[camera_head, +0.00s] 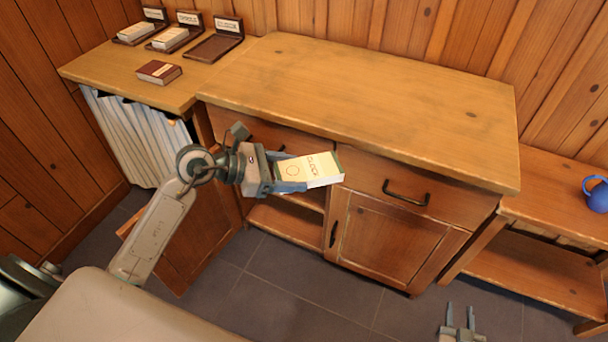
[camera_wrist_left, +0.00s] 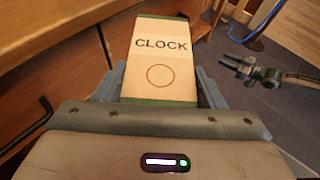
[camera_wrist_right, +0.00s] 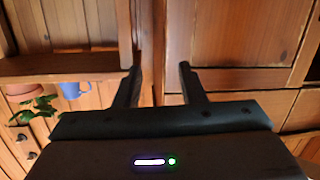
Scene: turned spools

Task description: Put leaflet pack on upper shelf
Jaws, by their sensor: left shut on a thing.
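A cream leaflet pack (camera_head: 311,170) marked "CLOCK", with green edges, is held in front of the cabinet's drawers. My left gripper (camera_head: 287,178) is shut on it; the pack also fills the space between the fingers in the left wrist view (camera_wrist_left: 160,65). The cabinet has an open bay below its left drawer, where an upper shelf (camera_head: 312,196) and a lower shelf (camera_head: 285,222) show. The arm and pack partly hide this bay. My right gripper (camera_head: 460,318) is low at the bottom right, open and empty; its fingers stand apart in the right wrist view (camera_wrist_right: 158,85).
The cabinet top (camera_head: 360,85) is bare. A red-brown box (camera_head: 158,72) lies on the left counter (camera_head: 205,85), before several labelled stands, the right one (camera_head: 214,46) empty. White cloth (camera_head: 140,140) hangs below. A blue mug (camera_head: 597,194) stands on the right bench (camera_head: 550,185).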

